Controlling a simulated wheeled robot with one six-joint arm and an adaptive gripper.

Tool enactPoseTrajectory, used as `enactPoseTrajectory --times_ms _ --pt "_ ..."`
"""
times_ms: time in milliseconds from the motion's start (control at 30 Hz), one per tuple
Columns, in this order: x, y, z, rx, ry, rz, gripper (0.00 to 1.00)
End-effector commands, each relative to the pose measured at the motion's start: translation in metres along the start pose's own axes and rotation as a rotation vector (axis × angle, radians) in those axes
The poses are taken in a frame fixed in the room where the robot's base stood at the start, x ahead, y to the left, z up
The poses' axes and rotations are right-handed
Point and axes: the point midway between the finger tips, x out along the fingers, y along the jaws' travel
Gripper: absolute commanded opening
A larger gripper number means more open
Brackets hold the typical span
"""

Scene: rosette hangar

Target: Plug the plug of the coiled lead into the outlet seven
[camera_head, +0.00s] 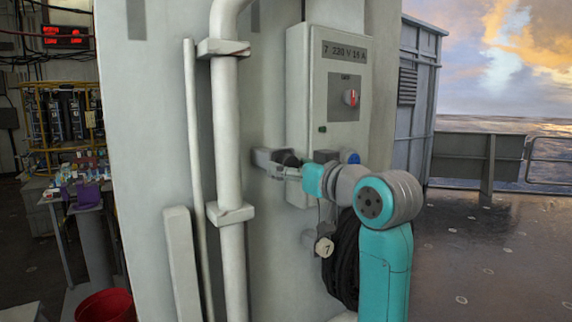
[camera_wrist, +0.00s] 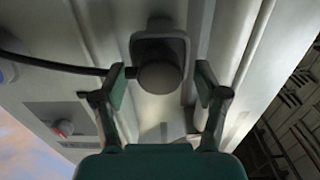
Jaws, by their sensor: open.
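The plug (camera_wrist: 160,76) is a dark grey round body in a squarish grey holder (camera_wrist: 150,42) on the pillar, with a black cable leaving it to the left in the wrist view. My gripper (camera_wrist: 164,88) is open, its fingers on either side of the plug with gaps showing. In the head view my gripper (camera_head: 284,170) is at the holder (camera_head: 264,158), left of the box marked "7 230 V 16 A" (camera_head: 328,90). The black coiled lead (camera_head: 342,262) hangs below, partly behind my arm. A pale piece marked 7 (camera_head: 324,248) sits beside the coil. I cannot tell where the outlet's opening is.
The box has a red switch (camera_head: 351,97). A blue round part (camera_head: 350,157) shows at its lower right. A thick white pipe (camera_head: 228,150) runs down the pillar left of my gripper. A red bucket (camera_head: 106,306) stands at lower left. Open deck lies right.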

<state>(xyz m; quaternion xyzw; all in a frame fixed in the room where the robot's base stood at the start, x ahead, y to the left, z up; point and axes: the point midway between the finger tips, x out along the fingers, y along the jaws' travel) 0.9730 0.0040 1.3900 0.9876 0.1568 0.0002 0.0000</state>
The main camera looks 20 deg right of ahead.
Motion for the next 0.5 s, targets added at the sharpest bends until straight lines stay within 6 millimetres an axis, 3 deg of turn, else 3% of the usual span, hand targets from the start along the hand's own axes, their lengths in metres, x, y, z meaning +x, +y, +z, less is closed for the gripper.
enactPoseTrajectory --times_ms 500 --pt "0.0093 0.0002 0.0002 0.0 0.0 0.001 0.73"
